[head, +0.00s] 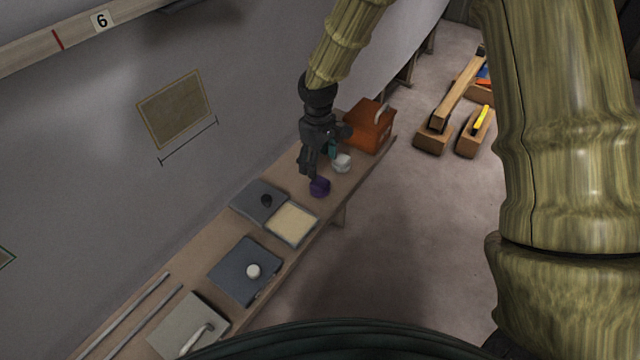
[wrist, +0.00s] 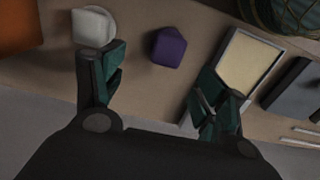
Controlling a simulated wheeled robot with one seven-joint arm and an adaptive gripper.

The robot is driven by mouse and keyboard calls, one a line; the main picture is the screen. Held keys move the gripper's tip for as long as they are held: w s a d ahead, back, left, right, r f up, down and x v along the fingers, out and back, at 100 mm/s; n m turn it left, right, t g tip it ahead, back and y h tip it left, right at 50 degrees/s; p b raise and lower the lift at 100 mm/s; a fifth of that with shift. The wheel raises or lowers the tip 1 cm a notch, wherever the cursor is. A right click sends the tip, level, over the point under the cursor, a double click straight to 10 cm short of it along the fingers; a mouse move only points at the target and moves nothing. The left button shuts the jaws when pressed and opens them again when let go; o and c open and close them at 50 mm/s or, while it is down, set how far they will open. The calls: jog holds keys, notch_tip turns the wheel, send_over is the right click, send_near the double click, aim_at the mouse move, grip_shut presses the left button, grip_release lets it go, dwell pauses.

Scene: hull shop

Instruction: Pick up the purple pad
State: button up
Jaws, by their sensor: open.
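The purple pad (head: 319,187) is a small, dark purple block on the narrow wooden shelf, just below my gripper in the head view. It also shows in the wrist view (wrist: 168,47), beyond the fingertips and between them sideways. My gripper (head: 322,160) is over the shelf, pointing down. In the wrist view my gripper (wrist: 155,92) has its two fingers spread wide with nothing between them. The pad appears apart from both fingers.
A white object (head: 342,163) stands close to the pad, beside an orange box (head: 369,126). On the other side are a cream-filled tray (head: 292,224) and a grey box with a dark knob (head: 260,202). A grey wall runs behind the shelf.

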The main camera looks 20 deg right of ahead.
aim_at(317, 180)
notch_tip(317, 180, down, 3)
jog(key=shift+w+a+f, duration=0.15)
jog(key=shift+s+f, duration=0.25)
jog(key=shift+f, duration=0.1)
jog(key=f, duration=0.4)
jog(key=shift+s+a+f, duration=0.15)
jog(key=shift+s+f, duration=0.05)
jog(key=shift+s, duration=0.05)
jog(key=c, duration=1.1)
